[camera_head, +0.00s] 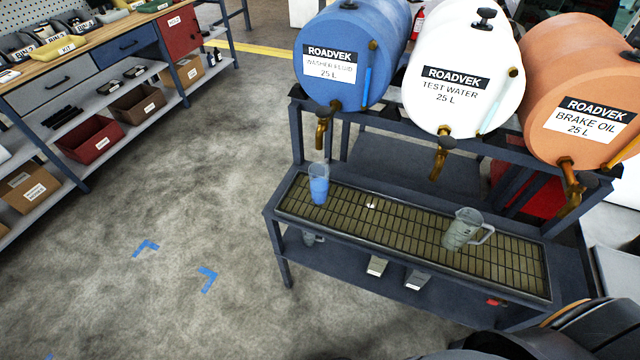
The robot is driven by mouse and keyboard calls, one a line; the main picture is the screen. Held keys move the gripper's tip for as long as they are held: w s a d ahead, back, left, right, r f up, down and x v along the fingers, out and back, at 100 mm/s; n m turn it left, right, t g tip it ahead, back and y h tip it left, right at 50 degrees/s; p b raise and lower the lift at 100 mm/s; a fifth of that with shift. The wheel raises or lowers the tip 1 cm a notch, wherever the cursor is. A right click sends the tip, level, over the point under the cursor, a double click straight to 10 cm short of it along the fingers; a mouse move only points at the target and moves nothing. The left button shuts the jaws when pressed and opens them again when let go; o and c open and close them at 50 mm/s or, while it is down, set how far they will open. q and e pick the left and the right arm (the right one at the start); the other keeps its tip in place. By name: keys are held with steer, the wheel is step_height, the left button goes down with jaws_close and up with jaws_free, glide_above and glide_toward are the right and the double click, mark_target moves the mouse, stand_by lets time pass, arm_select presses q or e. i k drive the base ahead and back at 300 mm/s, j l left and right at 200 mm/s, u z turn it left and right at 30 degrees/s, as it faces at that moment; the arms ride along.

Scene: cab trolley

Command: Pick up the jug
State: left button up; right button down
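The jug (463,230) is a grey see-through vessel with a handle on its right side. It stands upright on the slatted drip grate (400,240) of the dark metal stand, right of the grate's middle, below and between the white and orange barrels. A blue measuring cup or beaker (318,186) stands on the same grate at its left end, below the blue barrel's tap. Neither of my grippers can be made out in the head view.
Blue (350,45), white (465,65) and orange (580,90) barrels with brass taps overhang the grate's back. Several small items sit on the shelf below. A workbench (110,45) with bins stands at left; open floor (190,190) lies between. Dark rounded shapes fill the bottom right corner.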

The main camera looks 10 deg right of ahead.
mark_target(319, 172)
steer(key=i+j+u, duration=0.25)
steer(key=u, duration=0.2)
steer(key=i+j+u, duration=0.4)
steer(key=i+u, duration=0.25)
steer(key=u, duration=0.2)
steer(key=i+j+z, duration=0.3)
steer(key=i, duration=0.15)
steer(key=i+j+z, duration=0.25)
steer(key=i, duration=0.2)
steer(key=i+l+z, duration=0.1)
steer(key=z, duration=0.35)
steer(key=i+z, duration=0.15)
steer(key=z, duration=0.3)
steer(key=i+z, duration=0.15)
steer(key=z, duration=0.25)
steer(key=i+j+z, duration=0.1)
steer(key=z, duration=0.35)
steer(key=i+j+z, duration=0.15)
steer(key=z, duration=0.3)
steer(key=i+j+z, duration=0.15)
steer(key=z, duration=0.3)
